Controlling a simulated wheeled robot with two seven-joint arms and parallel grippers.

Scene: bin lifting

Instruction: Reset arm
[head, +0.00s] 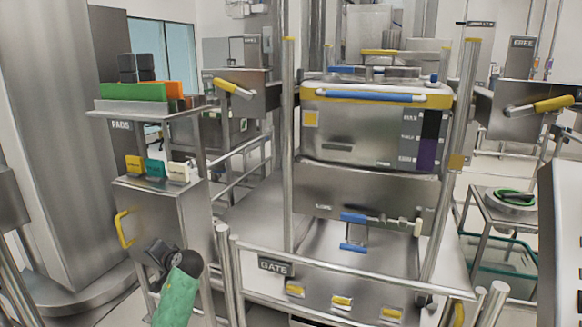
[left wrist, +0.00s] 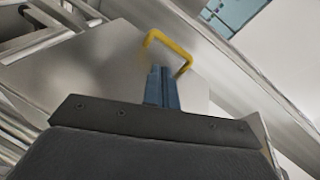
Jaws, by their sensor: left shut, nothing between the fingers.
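My left arm in its green sleeve comes in from the bottom left of the head view. Its dark gripper (head: 158,252) is in front of a grey metal cabinet (head: 160,215) with a yellow handle (head: 124,229). In the left wrist view the narrow fingers of my left gripper (left wrist: 161,86) are shut and empty. The yellow handle (left wrist: 170,46) shows just past the fingertips there; whether they touch it I cannot tell. My right gripper is out of both views.
A metal bin (head: 365,125) with a yellow rim and blue-and-white handle stands on a frame at the centre. A gate rail (head: 340,268) crosses in front. A shelf (head: 150,105) holds green and orange items at left. Metal posts (head: 225,270) stand right of my left gripper.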

